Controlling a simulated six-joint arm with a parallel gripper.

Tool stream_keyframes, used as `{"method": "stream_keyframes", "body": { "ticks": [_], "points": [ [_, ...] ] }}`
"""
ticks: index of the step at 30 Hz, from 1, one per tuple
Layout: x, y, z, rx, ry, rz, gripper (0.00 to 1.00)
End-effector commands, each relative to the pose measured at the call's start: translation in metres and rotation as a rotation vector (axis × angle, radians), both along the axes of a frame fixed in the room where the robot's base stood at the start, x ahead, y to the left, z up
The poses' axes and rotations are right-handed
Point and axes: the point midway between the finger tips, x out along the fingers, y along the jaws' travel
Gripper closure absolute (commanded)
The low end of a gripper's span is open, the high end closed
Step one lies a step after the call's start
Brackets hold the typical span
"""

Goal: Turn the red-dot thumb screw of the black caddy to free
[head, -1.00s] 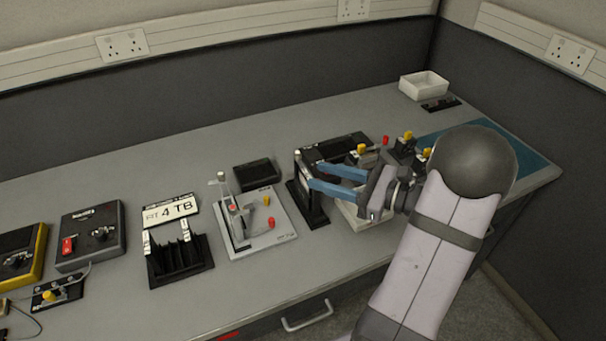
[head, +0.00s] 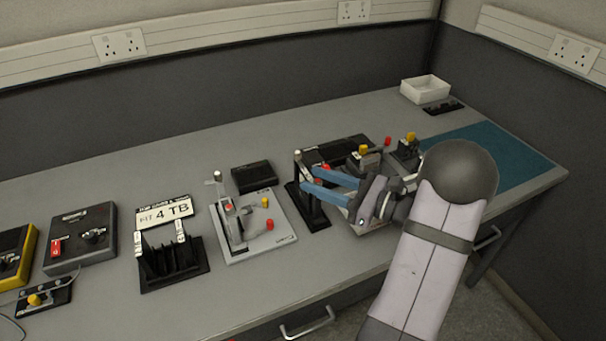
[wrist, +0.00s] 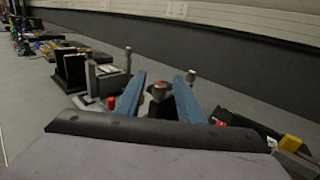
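The black caddy (head: 314,217) stands on the bench as a dark upright frame on a flat base, just left of my gripper in the head view. My gripper (head: 311,179) is open, with its two blue fingers pointing left at the caddy's upper part. In the head view the knob is not clearly visible.
A pale plate (head: 227,250) with a clamp and red and yellow knobs lies left of the caddy. A black slotted rack (head: 172,264) stands further left. Yellow-knobbed fixtures (head: 406,155) and a blue mat (head: 510,160) are to the right. Bare bench lies in front.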

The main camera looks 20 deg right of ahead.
Motion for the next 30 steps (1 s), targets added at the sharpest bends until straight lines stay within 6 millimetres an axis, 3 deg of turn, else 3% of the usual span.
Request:
{"method": "stream_keyframes", "body": {
  "ticks": [9,21,22,26,30],
  "points": [
    [0.029,0.023,0.000,0.000,0.000,0.002,0.65],
    [0.035,0.026,0.000,0.000,0.000,-0.001,0.65],
    [0.035,0.026,0.000,0.000,0.000,-0.001,0.68],
    [0.035,0.026,0.000,0.000,0.000,-0.001,0.99],
    [0.035,0.026,0.000,0.000,0.000,-0.001,1.00]
  ]
}}
